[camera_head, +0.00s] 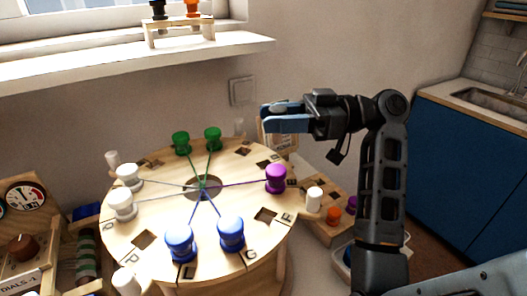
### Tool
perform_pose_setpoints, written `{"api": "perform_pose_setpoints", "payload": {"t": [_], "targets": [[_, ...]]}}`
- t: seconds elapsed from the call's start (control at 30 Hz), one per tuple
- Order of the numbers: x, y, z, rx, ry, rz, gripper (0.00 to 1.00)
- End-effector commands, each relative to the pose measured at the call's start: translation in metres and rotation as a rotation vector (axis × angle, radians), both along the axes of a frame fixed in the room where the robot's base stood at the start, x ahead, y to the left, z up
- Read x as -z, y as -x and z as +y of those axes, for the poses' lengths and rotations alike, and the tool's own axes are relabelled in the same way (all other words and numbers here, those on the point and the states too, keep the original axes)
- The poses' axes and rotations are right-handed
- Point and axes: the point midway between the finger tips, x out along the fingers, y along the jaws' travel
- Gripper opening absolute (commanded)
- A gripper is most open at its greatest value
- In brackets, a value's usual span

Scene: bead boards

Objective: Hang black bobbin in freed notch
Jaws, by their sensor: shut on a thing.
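A round wooden board (160,205) stands at centre left, with lettered rim positions and dark square holes. Threads run from its centre to two green bobbins (212,139), two white bobbins (122,205), two blue bobbins (231,234) and a purple bobbin (276,179). A black bobbin (158,9) stands on a small wooden rack (180,27) on the shelf, cut off by the top edge. My gripper (272,117) is above the board's far right edge. Its blue fingers are shut on a small pale grey thing, mostly hidden; I cannot tell what it is.
An orange bobbin (194,8) shares the rack on the white shelf (120,62). White pegs (314,199) stand around the board. A wooden tray (318,226) with orange and purple pieces lies right of it. Dials (28,197) stand at left. Air above the board is clear.

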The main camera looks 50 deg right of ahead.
Motion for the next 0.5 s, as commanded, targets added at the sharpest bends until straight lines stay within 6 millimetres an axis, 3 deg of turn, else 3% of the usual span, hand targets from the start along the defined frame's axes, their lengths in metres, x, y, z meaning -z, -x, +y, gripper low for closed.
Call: {"api": "perform_pose_setpoints", "payload": {"t": [0.2, 0.37, 0.5], "targets": [[0.018, -0.003, 0.03, -0.003, 0.0, 0.003, 0.09], [0.023, -0.004, 0.035, -0.001, 0.0, 0.001, 0.09], [0.042, -0.003, 0.035, 0.0, -0.002, 0.005, 0.09]]}}
